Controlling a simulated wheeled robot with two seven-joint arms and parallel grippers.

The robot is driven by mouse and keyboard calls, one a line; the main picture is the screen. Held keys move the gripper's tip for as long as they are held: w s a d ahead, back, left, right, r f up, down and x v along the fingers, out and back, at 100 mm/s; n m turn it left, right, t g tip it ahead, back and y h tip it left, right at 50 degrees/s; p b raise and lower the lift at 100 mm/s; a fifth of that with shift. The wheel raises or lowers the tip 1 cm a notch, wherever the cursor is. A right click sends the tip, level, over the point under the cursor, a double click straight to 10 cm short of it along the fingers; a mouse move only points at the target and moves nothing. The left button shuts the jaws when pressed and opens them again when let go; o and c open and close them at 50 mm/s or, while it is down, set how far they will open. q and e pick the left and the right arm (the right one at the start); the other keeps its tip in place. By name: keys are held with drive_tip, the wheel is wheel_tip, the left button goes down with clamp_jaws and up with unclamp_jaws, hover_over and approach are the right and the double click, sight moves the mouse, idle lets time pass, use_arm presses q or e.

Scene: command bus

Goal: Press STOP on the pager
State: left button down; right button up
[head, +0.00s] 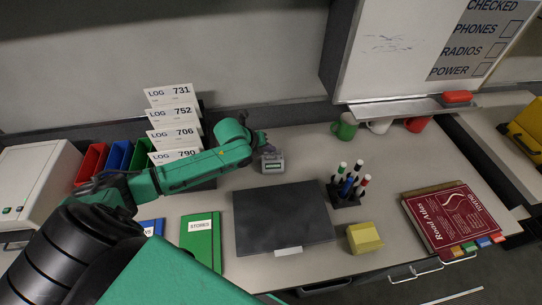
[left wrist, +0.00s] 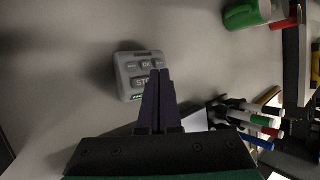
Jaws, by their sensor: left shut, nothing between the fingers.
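The pager (head: 273,166) is a small grey box with a screen on the desk, behind the dark desk mat. In the left wrist view the pager (left wrist: 130,72) shows a row of small keys and a larger key lettered "ST..." (left wrist: 140,83). My left gripper (head: 263,144) is just behind and above the pager. In the left wrist view its shut, empty fingers (left wrist: 160,73) cover the right part of the pager and the end of that key's lettering. I cannot tell whether the fingertips touch it. My right gripper is not in view.
A pen holder (head: 345,195) with several markers stands right of the dark mat (head: 283,218). A green mug (head: 345,127) is at the back. The desk around the pager is clear.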

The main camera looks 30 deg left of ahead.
sight(269, 157)
use_arm(q)
drive_tip(key=r+p, duration=0.2)
drive_tip(key=r, duration=0.1)
drive_tip(key=r+p, duration=0.1)
drive_tip(key=shift+w+a+r, duration=0.15)
drive_tip(key=shift+w+a, duration=0.05)
drive_tip(key=shift+w, duration=0.1)
drive_tip(key=shift+s+f, duration=0.1)
drive_tip(key=shift+f, duration=0.1)
idle(0.3)
